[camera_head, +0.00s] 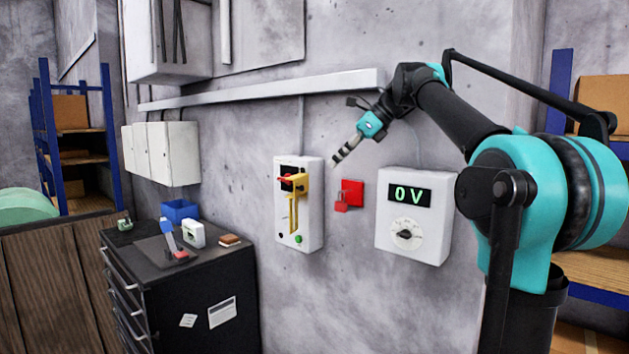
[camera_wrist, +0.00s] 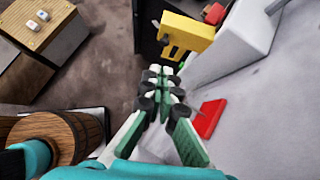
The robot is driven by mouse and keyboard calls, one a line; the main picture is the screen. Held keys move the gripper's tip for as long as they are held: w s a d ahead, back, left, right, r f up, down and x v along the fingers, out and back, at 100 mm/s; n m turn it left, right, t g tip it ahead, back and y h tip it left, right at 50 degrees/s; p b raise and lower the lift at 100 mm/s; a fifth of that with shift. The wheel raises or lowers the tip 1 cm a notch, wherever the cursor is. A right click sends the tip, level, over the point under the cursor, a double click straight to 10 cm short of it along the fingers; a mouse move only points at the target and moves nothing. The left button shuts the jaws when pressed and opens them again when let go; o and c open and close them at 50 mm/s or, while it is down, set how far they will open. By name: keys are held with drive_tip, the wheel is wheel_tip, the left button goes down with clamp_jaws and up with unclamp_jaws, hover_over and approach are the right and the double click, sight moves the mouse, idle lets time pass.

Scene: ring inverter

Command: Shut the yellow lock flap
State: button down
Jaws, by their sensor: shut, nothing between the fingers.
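The yellow lock flap (camera_head: 302,184) is on the front of a white wall-mounted switch box (camera_head: 311,228), near its top. It stands out from the box face, with a red handle (camera_head: 286,178) beside it. In the wrist view the yellow flap (camera_wrist: 187,36) is beyond my fingertips, at the top. My gripper (camera_head: 337,159) is shut and empty, in front of the wall to the right of the switch box. Its closed fingers also show in the wrist view (camera_wrist: 160,80), apart from the flap.
A red padlock (camera_head: 341,204) hangs at a red plate (camera_head: 354,190) right of the switch box. Further right is a white meter box (camera_head: 410,246) reading 0 V. A black drawer cabinet (camera_head: 205,291) with small items stands at lower left. A white rail (camera_head: 260,90) runs above.

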drive_tip(key=x, duration=1)
drive_tip(key=shift+w, duration=0.4)
